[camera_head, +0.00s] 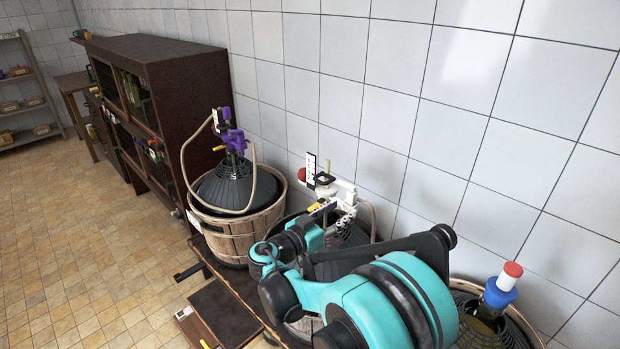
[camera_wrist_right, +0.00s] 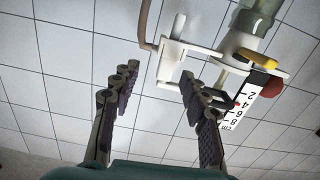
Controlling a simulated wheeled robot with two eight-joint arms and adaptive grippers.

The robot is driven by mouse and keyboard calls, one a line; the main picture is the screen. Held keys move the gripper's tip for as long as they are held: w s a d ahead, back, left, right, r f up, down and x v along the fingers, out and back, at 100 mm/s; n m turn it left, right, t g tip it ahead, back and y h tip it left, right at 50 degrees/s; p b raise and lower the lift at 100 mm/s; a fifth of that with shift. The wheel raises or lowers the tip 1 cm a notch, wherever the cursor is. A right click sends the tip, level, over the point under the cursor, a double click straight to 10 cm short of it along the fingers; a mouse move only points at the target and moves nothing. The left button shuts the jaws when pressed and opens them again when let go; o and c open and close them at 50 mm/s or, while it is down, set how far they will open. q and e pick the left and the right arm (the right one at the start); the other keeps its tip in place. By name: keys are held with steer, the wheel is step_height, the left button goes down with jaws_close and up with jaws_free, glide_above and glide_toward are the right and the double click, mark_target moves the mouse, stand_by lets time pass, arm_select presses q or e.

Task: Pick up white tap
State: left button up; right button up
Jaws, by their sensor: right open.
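The white tap (camera_head: 345,187) sits on top of the middle black demijohn in the head view, close to the tiled wall. A ruler-like strip, a red knob and a yellow piece are beside it. It also shows in the right wrist view (camera_wrist_right: 190,48) at upper centre, with a white bracket-like part hanging toward my fingers. My right gripper (camera_head: 328,212) is just in front of the tap and partly hides it. In the wrist view its two fingers (camera_wrist_right: 160,78) are apart with nothing gripped; the right finger overlaps the tap's lower edge. My left gripper is not visible.
A demijohn with a purple tap (camera_head: 234,138) stands in a wooden basket (camera_head: 233,238) to the left. Another with a blue and red cap (camera_head: 502,287) is at lower right. A brown hose (camera_wrist_right: 147,22) runs beside the tap. A dark cabinet (camera_head: 175,75) stands behind.

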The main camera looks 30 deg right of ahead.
mark_target(349, 196)
steer(key=shift+w+r+h, duration=0.3)
steer(key=shift+w+r, duration=0.1)
steer(key=shift+w, duration=0.45)
steer(key=b+x, duration=0.1)
steer(key=x, duration=0.6)
steer(key=shift+s+d+r+b, duration=0.2)
steer(key=shift+b, duration=0.15)
jaws_close()
